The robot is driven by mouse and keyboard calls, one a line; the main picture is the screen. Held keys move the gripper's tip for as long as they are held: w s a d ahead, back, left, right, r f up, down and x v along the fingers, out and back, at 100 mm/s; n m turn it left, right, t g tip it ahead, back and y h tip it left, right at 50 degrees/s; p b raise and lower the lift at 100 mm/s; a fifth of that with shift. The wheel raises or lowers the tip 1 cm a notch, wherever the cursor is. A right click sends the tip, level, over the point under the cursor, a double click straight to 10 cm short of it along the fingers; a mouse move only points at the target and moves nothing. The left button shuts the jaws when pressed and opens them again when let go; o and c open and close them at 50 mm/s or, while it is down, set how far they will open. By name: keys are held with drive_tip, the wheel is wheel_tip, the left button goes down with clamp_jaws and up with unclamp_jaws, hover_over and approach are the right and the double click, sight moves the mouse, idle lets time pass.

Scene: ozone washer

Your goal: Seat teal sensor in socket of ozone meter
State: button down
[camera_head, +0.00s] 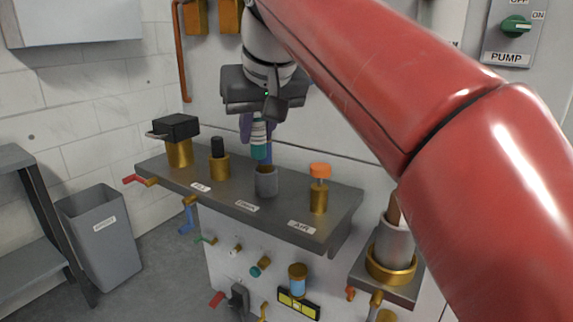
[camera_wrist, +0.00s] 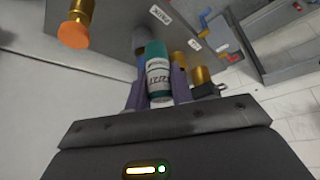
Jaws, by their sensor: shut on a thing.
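No ozone meter label is readable.
On the shelf (camera_head: 225,195), a black-topped brass fitting (camera_head: 219,160) and black-handled valve (camera_head: 180,142) stand left of the socket; an orange-capped brass fitting (camera_head: 319,188) stands right. My red arm covers the right side. A grey bin (camera_head: 102,240) stands left.

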drive_tip(key=w+d+p, duration=0.2)
drive_tip(key=w+d, duration=0.6)
drive_tip(key=w, duration=0.2)
wheel_tip(320, 180, down, 7)
drive_tip(key=b, duration=0.3)
drive_tip(key=shift+s+a+f, duration=0.1)
drive_tip(key=shift+a+f, duration=0.05)
drive_tip(key=shift+f, duration=0.05)
drive_tip(key=shift+f+b, duration=0.7)
drive_tip(key=shift+f, duration=1.35)
drive_tip(key=shift+f, duration=0.15)
drive_tip(key=c, duration=1.2)
unclamp_jaws()
drive_tip(key=shift+c, duration=0.2)
